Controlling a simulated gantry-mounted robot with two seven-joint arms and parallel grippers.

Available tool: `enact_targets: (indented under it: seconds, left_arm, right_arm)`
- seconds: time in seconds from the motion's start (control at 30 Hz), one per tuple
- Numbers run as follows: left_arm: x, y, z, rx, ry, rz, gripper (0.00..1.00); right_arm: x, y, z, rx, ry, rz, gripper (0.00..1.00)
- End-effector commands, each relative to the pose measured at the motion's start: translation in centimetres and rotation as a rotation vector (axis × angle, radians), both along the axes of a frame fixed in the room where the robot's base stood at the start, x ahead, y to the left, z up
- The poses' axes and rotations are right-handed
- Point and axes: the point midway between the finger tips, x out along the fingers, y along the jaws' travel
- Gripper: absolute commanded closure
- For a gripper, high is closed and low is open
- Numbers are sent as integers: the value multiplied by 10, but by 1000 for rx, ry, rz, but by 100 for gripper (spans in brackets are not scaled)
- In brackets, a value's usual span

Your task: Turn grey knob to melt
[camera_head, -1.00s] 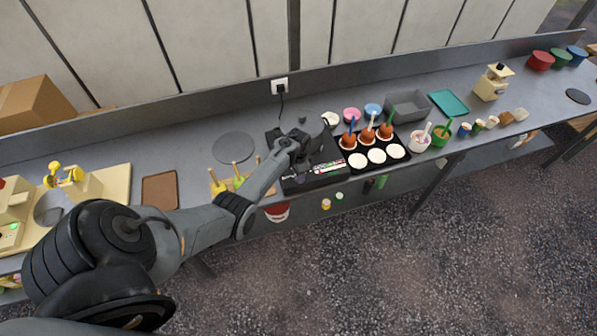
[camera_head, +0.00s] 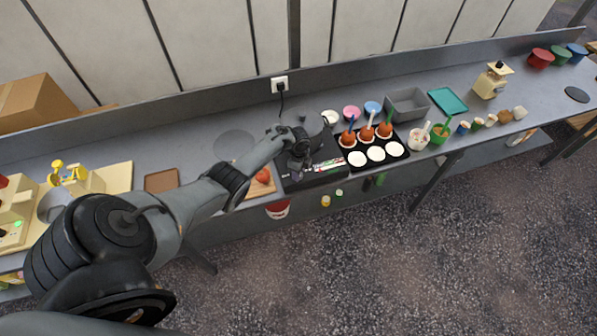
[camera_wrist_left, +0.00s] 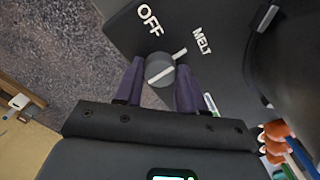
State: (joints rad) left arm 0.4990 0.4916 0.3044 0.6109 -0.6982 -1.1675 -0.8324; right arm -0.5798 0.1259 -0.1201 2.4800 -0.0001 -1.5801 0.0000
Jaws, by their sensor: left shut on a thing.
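The grey knob (camera_wrist_left: 158,72) sits on the dark front panel of the melter (camera_wrist_left: 125,27), with OFF and MELT lettered beside it. A pale bar crosses the knob's face, slanting up to the right, roughly toward the MELT side. My left gripper (camera_wrist_left: 160,72) has its two purple-grey fingers on either side of the knob, shut on it. In the head view, my left gripper (camera_head: 297,168) is at the front of the black melter (camera_head: 325,172), and the knob is hidden there. My right gripper is in neither view.
Right of the melter, a black tray (camera_head: 396,138) holds coated apples on sticks and white discs. A grey bin (camera_head: 408,104) and teal tray (camera_head: 447,101) stand behind. A red apple on a board (camera_head: 262,188) lies left of the melter.

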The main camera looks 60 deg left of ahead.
Motion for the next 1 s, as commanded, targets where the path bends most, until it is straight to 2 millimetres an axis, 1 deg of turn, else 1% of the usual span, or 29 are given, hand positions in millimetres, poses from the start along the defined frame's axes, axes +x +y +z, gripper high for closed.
enact_targets:
  seconds: [0.27,0.7,0.73,0.8,0.9,1.0]
  left_arm:
    - [0,0,0,1,-1,-75,91]
    - [0,0,0,0,0,-85,91]
    - [0,0,0,0,0,-85,59]
    - [0,0,0,0,0,-84,48]
    - [0,0,0,0,0,-84,35]
    - [0,0,0,0,0,-84,35]
  right_arm:
    - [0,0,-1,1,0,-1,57]
    - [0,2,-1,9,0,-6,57]
    - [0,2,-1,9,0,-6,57]
    - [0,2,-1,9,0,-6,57]
    - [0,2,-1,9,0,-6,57]
    - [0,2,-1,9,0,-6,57]
